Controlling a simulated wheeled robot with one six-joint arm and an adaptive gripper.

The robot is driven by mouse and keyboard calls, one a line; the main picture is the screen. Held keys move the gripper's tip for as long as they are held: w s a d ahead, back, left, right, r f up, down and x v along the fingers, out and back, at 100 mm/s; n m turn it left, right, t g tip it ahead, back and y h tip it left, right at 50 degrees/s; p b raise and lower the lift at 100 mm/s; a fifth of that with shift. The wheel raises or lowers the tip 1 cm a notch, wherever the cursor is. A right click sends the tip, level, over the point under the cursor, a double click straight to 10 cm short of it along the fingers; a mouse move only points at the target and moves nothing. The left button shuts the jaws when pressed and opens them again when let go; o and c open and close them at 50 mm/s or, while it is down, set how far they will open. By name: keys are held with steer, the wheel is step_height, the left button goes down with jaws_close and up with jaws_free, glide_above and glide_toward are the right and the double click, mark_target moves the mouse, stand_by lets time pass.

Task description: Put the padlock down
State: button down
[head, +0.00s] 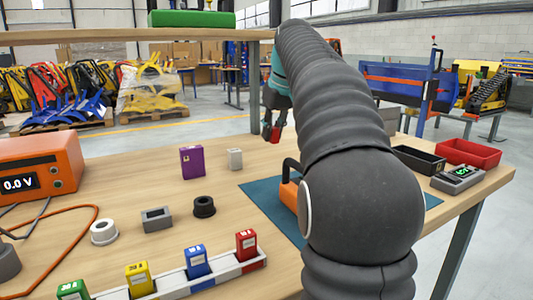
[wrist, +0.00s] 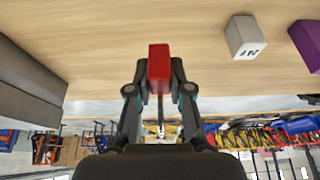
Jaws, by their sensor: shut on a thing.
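The padlock (wrist: 158,66) has a red block-shaped body, with a thin dark part running back between the fingers that may be its shackle. My gripper (wrist: 159,78) is shut on it, one finger on each side. In the head view the padlock (head: 275,134) shows as a small red patch at the fingertips, partly covered by my gripper (head: 271,125). It is held in the air near the table's far edge, beyond the teal mat (head: 262,198). My arm hides part of the mat.
An orange object with a black handle (head: 288,196) stands on the mat, partly hidden. A purple box (head: 192,162) and grey block (head: 235,159) stand left. Red (head: 468,153) and black (head: 418,160) trays lie right. A rack (head: 205,278) with coloured blocks is in front.

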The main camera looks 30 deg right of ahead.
mark_target(267, 160)
steer(key=shift+w+a+f, duration=0.35)
steer(key=shift+a+f, duration=0.05)
steer(key=shift+a, duration=0.1)
steer(key=shift+f+b, duration=0.8)
steer(key=shift+f, duration=1.2)
steer(key=shift+f, duration=0.15)
steer(key=c, duration=1.1)
jaws_free()
steer(key=shift+o, duration=0.2)
steer(key=p+v, duration=0.3)
steer(key=v, duration=0.9)
